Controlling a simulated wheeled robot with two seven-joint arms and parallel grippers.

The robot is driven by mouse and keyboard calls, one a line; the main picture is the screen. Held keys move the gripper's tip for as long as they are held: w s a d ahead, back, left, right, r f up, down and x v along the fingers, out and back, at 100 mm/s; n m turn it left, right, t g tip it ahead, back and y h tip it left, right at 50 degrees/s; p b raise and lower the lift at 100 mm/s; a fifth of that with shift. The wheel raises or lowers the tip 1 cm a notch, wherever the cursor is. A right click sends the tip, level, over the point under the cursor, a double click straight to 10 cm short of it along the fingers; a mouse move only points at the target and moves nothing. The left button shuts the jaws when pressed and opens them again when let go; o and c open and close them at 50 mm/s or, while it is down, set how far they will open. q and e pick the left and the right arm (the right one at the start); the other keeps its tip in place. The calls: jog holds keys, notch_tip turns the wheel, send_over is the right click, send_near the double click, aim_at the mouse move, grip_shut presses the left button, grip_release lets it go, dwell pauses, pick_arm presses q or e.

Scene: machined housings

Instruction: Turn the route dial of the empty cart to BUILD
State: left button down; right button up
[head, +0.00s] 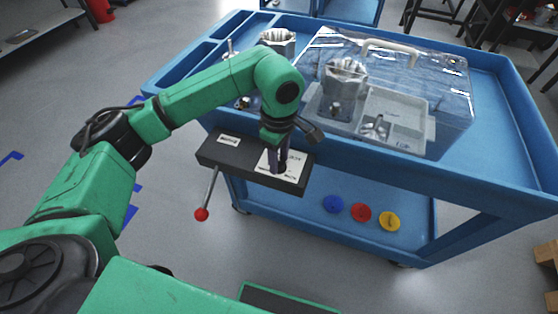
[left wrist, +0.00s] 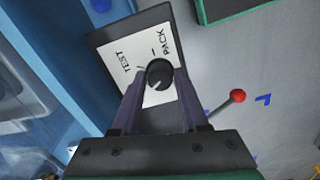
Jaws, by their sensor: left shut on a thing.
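The blue cart (head: 480,190) stands in front of me. A black control box (head: 225,152) is fixed to its near side and carries a white dial plate. The round black route dial (left wrist: 159,74) sits on that plate (left wrist: 140,62), with TEST and PACK readable in the left wrist view. I cannot read BUILD or tell where the dial points. My left gripper (head: 279,160) reaches down to the plate and is shut on the dial, one finger on each side in the left wrist view (left wrist: 158,82). In the head view the gripper mostly hides the dial. My right gripper is not in view.
A lever with a red knob (head: 201,214) hangs from the box's left end. The cart top holds a clear cover (head: 445,90) over a grey tray (head: 405,103) with a metal housing (head: 343,80). Blue, red and yellow discs (head: 361,213) lie on the lower shelf.

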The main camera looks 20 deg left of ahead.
pick_arm(q)
jog(key=shift+r, duration=0.1)
dwell(0.5)
jog(key=shift+c, duration=2.2)
grip_release()
notch_tip(320, 180, up, 15)
jog(key=shift+f+p, duration=0.2)
jog(key=shift+p, duration=0.1)
